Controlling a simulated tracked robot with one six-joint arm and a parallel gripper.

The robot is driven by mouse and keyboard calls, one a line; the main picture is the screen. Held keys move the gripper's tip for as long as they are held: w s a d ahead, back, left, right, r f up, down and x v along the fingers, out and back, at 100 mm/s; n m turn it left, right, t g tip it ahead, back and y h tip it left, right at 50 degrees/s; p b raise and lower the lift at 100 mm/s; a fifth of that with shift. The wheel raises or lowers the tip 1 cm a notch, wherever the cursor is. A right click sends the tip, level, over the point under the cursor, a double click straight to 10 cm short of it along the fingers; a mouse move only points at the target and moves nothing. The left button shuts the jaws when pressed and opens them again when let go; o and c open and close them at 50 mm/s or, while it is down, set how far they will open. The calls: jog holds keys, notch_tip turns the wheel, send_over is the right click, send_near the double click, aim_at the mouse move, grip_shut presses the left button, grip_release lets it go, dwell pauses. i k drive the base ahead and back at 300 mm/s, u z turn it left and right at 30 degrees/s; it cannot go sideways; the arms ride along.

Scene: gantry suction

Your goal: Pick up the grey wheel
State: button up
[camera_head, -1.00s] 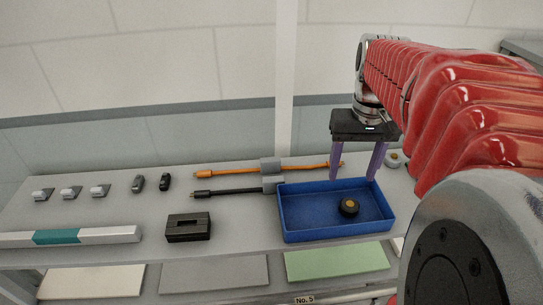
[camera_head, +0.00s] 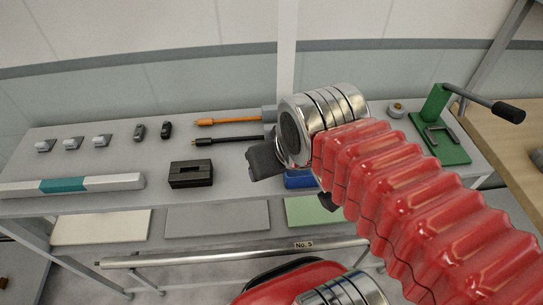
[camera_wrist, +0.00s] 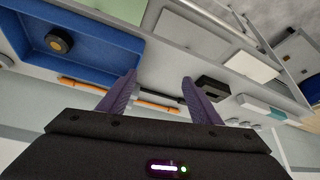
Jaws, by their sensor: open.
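The grey wheel (camera_head: 397,108), with a tan hub, lies on the grey shelf top right of my arm in the head view. It stands just left of a green plate. The gripper is well to the left of the grey wheel.
A blue tray (camera_wrist: 108,47) holds a black wheel (camera_wrist: 59,40); my arm mostly covers it in the head view. A green fixture (camera_head: 437,108) with a black-handled lever rises right of the grey wheel. A black slotted block (camera_head: 191,174), orange cable (camera_head: 222,122) and black cable (camera_head: 228,141) lie left.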

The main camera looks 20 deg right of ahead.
aim_at(396, 110)
jog(key=z, duration=1.45)
jog(key=k, duration=0.4)
jog(key=z, duration=0.1)
jog(key=i, duration=0.5)
